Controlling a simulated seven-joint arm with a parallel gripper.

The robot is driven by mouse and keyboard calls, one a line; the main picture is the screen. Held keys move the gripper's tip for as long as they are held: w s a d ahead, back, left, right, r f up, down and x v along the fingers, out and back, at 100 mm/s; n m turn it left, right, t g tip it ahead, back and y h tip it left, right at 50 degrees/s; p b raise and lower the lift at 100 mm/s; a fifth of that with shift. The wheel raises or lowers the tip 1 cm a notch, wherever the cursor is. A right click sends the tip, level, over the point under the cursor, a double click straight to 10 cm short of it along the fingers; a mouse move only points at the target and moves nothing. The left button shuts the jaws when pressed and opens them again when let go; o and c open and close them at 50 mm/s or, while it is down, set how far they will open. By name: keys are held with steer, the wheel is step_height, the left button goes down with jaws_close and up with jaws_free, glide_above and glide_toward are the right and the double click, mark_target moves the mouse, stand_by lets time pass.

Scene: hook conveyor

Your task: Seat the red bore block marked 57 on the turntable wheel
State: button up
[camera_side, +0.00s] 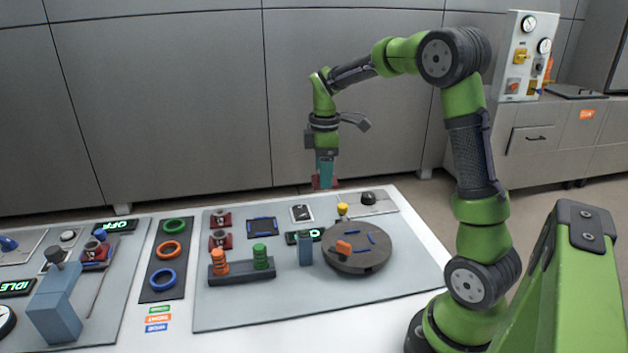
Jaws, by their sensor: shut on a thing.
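My gripper (326,172) points straight down and is shut on a red block (319,183), held in the air above the back edge of the table. Its jaws hide part of the block, and no number on it can be read at this size. The turntable wheel (343,265) is a dark grey disc at the right of the table, in front of and below my gripper, apart from the block. Its top carries several blue marks and an orange piece (343,247). Two more red blocks (220,219) (219,240) stand at the left of the grey board.
A blue-grey post (306,250) stands close left of the wheel. A peg rack (242,275) holds orange and green rings. A yellow knob (342,209) and a black knob (368,198) sit behind the wheel. The board's front (300,308) is clear.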

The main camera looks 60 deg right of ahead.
steer(key=shift+n, duration=0.6)
steer(key=shift+s+a+f, duration=0.3)
steer(key=shift+s+f, duration=1.45)
steer(key=shift+s+a+f, duration=0.35)
steer(key=shift+s+f, duration=1.35)
steer(key=shift+f, duration=0.05)
steer(key=shift+s+a+f, duration=0.3)
steer(key=shift+s+f, duration=1.45)
steer(key=shift+f, duration=0.65)
steer(key=o, duration=1.5)
steer(key=shift+r, duration=3.5)
